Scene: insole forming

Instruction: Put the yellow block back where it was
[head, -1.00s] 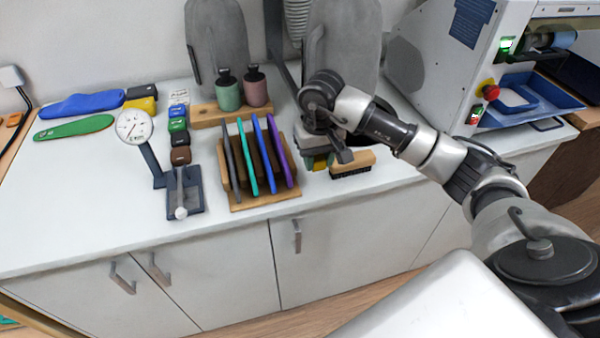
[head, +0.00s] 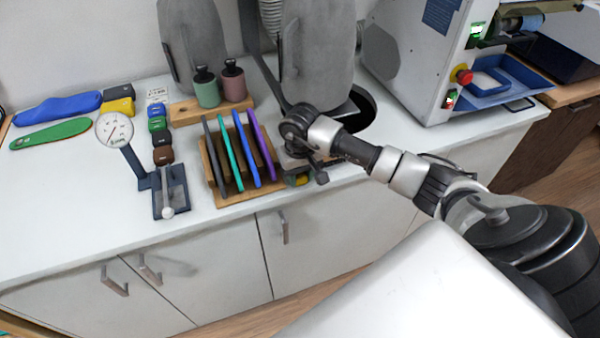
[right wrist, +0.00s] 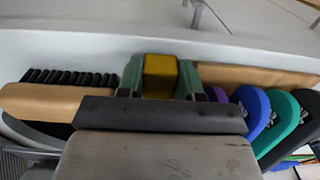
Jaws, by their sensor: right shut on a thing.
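A yellow block (right wrist: 160,76) is between the two green-padded fingers of my right gripper (right wrist: 160,82) in the right wrist view. The fingers press on both its sides. In the head view, my right gripper (head: 300,178) is low over the counter, just right of the insole rack, with a bit of the yellow block (head: 302,181) showing beneath it. The wrist hides most of the block, and I cannot tell whether it touches the counter. A second yellow block (head: 118,107) lies at the left by a black block. My left gripper is not in view.
The wooden rack (head: 233,199) with several coloured insoles stands close left of the gripper. A wooden brush (right wrist: 45,100) lies on its other side. A dial gauge (head: 114,130), small coloured blocks and two bottles (head: 207,90) stand farther left. The counter's front edge is near.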

